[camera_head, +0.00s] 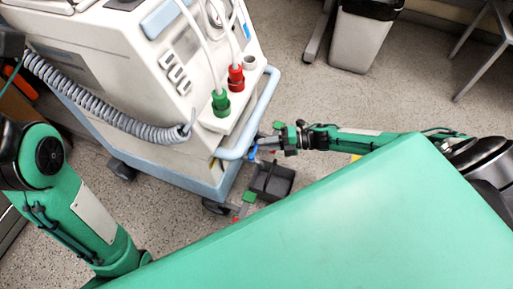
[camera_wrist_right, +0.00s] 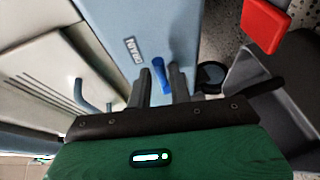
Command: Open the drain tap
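The drain tap shows as a small blue lever (camera_wrist_right: 159,74) in the right wrist view, beside an upside-down label that seems to read DRAIN (camera_wrist_right: 133,50) on the machine's pale blue base panel. My right gripper (camera_wrist_right: 162,86) is open, with the lever between its two dark fingers, closer to the right-hand finger. A gap shows on the left; contact cannot be told. In the head view my right gripper (camera_head: 264,142) is at the machine's lower front corner, by the blue lever (camera_head: 252,152). My left arm shows at the left; its gripper is out of view.
The white machine (camera_head: 130,60) has green (camera_head: 221,103) and red (camera_head: 236,78) connectors and a pale blue handrail (camera_head: 262,105). A dark open container (camera_head: 272,182) sits below my right gripper. Green (camera_head: 249,197) and red (camera_wrist_right: 265,22) pedal-like parts are nearby. A bin (camera_head: 358,42) stands behind.

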